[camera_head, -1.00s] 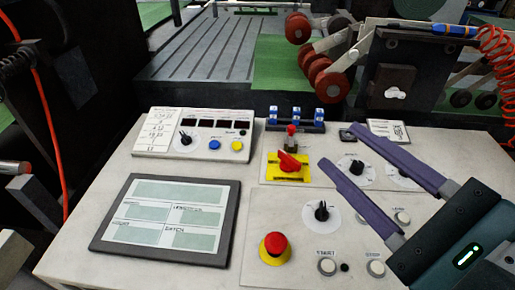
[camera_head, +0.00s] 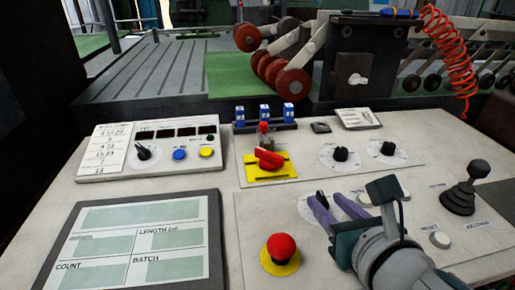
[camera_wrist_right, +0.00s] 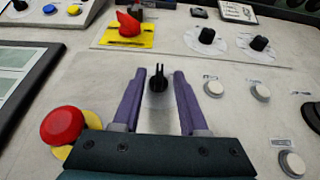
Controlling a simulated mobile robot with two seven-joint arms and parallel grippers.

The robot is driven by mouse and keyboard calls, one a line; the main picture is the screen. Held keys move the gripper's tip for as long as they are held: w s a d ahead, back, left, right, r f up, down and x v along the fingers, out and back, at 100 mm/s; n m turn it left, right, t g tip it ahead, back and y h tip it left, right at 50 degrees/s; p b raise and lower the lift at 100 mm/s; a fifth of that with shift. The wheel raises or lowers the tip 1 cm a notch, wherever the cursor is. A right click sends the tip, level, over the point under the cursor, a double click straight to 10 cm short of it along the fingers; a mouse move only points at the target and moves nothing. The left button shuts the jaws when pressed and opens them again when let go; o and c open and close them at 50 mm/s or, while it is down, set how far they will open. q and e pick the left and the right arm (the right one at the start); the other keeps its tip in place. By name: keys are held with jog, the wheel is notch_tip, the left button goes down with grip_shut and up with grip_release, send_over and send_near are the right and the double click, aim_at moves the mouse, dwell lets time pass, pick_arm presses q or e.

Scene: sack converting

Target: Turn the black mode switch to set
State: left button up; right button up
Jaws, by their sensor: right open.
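A black rotary switch (camera_head: 321,197) on a white dial sits on the lower control panel. In the right wrist view this black switch (camera_wrist_right: 158,78) stands between my two purple fingers, its grip pointing away from me. My right gripper (camera_head: 335,203) is open, with a finger on each side of the switch. In the right wrist view the gripper (camera_wrist_right: 157,82) shows a gap between each finger and the switch. The label around the dial is mostly hidden and not readable. My left gripper is out of view.
A red mushroom button (camera_head: 281,248) is left of my right gripper. A red-handled switch on a yellow plate (camera_head: 268,163) and two other black knobs (camera_head: 340,154) (camera_head: 388,148) lie beyond. A joystick (camera_head: 465,190) stands right. A display panel (camera_head: 150,245) fills the left front.

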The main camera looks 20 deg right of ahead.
jog(key=shift+w+d+f, duration=0.1)
jog(key=shift+w+f, duration=0.15)
jog(key=shift+w, duration=0.4)
grip_shut()
